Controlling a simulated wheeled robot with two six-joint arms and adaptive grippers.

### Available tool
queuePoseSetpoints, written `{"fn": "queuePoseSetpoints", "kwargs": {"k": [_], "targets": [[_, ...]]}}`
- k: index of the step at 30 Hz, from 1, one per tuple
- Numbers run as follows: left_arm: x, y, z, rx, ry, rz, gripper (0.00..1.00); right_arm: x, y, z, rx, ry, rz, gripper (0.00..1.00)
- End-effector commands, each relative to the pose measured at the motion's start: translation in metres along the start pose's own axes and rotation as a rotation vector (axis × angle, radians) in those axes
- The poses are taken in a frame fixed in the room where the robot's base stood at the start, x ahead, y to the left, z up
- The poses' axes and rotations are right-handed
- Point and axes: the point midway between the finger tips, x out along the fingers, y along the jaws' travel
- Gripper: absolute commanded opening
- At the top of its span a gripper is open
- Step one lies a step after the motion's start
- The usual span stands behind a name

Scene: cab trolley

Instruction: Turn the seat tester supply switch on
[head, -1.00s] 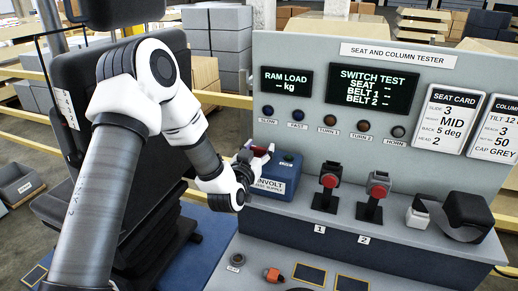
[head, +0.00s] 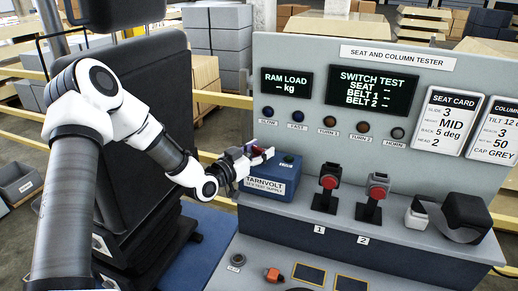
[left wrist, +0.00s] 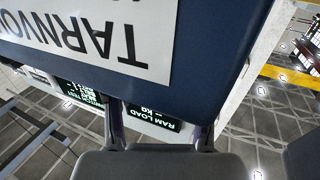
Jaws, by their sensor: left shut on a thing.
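The blue Tarnvolt seat tester supply box (head: 268,188) stands at the left end of the grey bench. Its upside-down white label fills the top of the left wrist view, with the blue box wall (left wrist: 215,40) beside it. My left gripper (head: 250,156) comes in from the left at the box top, shut on what looks like this switch. Its fingers largely hide the switch, so its position is unclear. My right gripper is out of view.
The tester panel (head: 400,60) rises behind the box, its RAM LOAD screen (head: 286,82) showing dashes. Two red-topped buckles (head: 327,188) and a black belt reel (head: 465,215) stand to the right. A black seat (head: 125,120) is behind my left arm.

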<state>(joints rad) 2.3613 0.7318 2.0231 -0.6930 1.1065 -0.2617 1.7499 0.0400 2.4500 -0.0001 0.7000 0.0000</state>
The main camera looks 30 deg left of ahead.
Motion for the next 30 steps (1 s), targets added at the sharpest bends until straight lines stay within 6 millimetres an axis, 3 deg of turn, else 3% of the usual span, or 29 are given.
{"fn": "queuePoseSetpoints", "kwargs": {"k": [20, 30], "targets": [[0.001, -0.002, 0.002, 0.005, -0.006, 0.640, 0.19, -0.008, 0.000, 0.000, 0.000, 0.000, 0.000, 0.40], [0.001, 0.000, 0.006, 0.004, -0.006, 0.952, 0.19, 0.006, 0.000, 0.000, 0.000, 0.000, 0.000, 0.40]]}}
